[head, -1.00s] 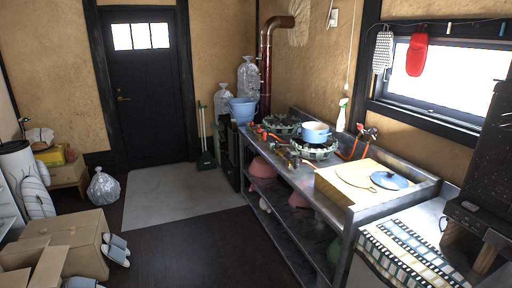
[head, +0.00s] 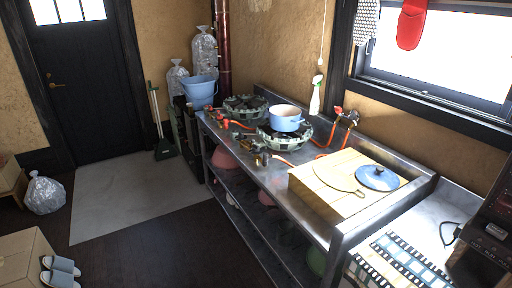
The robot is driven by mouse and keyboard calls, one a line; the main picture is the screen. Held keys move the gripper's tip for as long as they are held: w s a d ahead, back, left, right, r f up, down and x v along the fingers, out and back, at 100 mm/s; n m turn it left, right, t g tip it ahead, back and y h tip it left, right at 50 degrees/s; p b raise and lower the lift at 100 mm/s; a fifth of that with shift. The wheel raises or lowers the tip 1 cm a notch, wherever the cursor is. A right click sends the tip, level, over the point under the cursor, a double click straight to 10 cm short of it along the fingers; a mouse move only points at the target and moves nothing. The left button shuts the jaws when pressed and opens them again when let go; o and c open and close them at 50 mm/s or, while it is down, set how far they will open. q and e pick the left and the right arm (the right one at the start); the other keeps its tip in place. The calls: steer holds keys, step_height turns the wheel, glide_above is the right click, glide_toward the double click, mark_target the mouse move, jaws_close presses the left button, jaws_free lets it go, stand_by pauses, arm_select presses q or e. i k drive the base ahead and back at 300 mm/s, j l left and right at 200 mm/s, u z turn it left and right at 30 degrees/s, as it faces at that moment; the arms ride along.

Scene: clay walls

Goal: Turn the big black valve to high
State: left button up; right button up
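Two round green-grey gas burners stand on the metal counter (head: 317,213). The rear burner (head: 244,106) is bare. The front burner (head: 285,139) carries a light blue pot (head: 285,118). A small dark fitting (head: 262,159) sits at the counter's front edge beside the front burner. Another fitting with orange parts (head: 225,123) lies by the rear burner. A dark and red fitting (head: 350,117) is near the wall behind the counter. These are too small to tell which is the big black valve or how it is set. Neither gripper is in view.
A wooden board (head: 322,184) with a blue lid (head: 377,178) lies on the counter. Orange hoses, a spray bottle (head: 316,96) and a blue bucket (head: 200,91) are nearby. The dark floor (head: 155,243) before the counter is clear; a cardboard box (head: 22,258) stands left.

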mark_target(255, 148)
steer(key=i+j+z, duration=0.2)
steer(key=i+j, duration=0.9)
steer(key=j, duration=0.1)
